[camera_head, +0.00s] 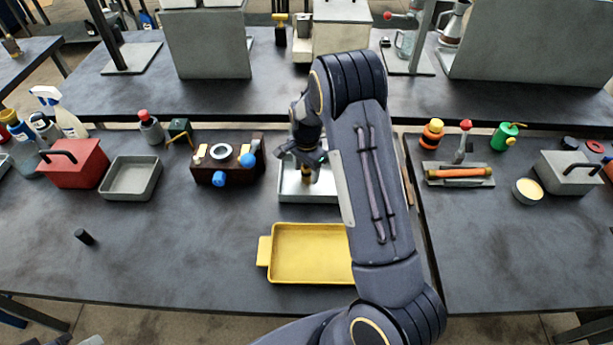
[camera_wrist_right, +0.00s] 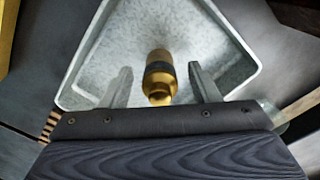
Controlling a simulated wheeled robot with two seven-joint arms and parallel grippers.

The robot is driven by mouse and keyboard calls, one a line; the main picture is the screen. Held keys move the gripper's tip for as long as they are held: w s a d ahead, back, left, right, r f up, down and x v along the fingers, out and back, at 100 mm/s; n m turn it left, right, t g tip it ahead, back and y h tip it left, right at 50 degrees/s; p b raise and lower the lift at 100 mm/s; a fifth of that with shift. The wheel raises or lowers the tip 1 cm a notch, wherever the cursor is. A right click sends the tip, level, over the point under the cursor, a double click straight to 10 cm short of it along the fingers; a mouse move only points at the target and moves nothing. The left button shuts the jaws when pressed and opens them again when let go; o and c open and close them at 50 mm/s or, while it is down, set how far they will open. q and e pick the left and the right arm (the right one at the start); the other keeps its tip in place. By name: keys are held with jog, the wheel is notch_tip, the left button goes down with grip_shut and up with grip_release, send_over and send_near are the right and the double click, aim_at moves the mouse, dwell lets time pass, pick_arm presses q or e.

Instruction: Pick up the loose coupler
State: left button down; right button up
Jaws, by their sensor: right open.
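The loose coupler (camera_wrist_right: 159,75), a brass piece with a dark band, stands in the grey metal tray (camera_wrist_right: 95,60) in the right wrist view. In the head view a bit of its brass (camera_head: 306,174) shows below my right gripper (camera_head: 304,160), over the same tray (camera_head: 291,190). My right gripper, also in the wrist view (camera_wrist_right: 160,72), is open. Its two fingers are on either side of the coupler, with gaps showing on both sides. I cannot tell the exact height of the fingertips over the tray floor. My left gripper is not in view.
A yellow tray (camera_head: 300,255) lies in front of the grey tray, partly hidden by my right arm. A brown block with blue knobs (camera_head: 227,165) stands to the left. A red toolbox (camera_head: 75,168) and empty grey bin (camera_head: 130,178) are farther left. The front left bench is mostly clear.

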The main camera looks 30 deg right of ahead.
notch_tip(320, 180, down, 2)
jog(key=shift+f+b, duration=0.1)
jog(key=shift+b, duration=0.25)
jog(key=c, duration=1.1)
jog(key=shift+o, duration=0.2)
jog(key=shift+r, duration=0.2)
